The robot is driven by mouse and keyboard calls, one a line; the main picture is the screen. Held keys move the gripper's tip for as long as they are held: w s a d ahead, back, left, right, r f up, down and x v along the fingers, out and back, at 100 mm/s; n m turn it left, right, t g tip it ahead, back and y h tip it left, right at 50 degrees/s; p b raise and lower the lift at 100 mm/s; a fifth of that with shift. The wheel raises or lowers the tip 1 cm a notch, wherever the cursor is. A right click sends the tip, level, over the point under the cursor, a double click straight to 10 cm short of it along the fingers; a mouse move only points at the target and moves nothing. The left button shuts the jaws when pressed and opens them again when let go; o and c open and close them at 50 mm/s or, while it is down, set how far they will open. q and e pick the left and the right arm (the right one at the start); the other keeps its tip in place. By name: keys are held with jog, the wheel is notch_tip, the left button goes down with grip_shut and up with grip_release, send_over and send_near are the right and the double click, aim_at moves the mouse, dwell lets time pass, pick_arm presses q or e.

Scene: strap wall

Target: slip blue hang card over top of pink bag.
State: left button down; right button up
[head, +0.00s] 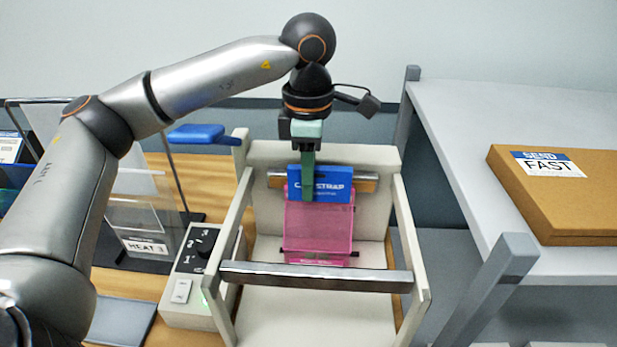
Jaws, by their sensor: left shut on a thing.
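The pink bag (318,228) is translucent and hangs upright inside a cream-coloured frame (265,155). The blue hang card (338,183), with white lettering, is at the bag's top edge. My left gripper (307,190) comes down from above and is shut on the blue card, its green fingers covering part of the lettering. The card overlaps the top of the bag in this view; I cannot tell whether it straddles the bag or is only in front of it. My right gripper is not in view.
A metal bar (315,278) crosses the frame in front of the bag's lower edge. A control box (190,275) stands at the left of the frame. A cardboard box (560,195) lies on a grey shelf (450,130) at the right. Clear panels stand at the left.

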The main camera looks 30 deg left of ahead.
pick_arm(q)
jog(key=shift+f, duration=0.4)
jog(key=c, duration=0.7)
grip_release()
jog(key=shift+r, duration=0.1)
jog(key=shift+o, duration=0.2)
jog(key=shift+w+r+p, duration=0.1)
jog(key=shift+r+p, duration=0.55)
jog(key=shift+r, duration=0.6)
jog(key=shift+r+p, duration=2.6)
jog(key=shift+r, duration=0.65)
jog(key=shift+f, duration=0.1)
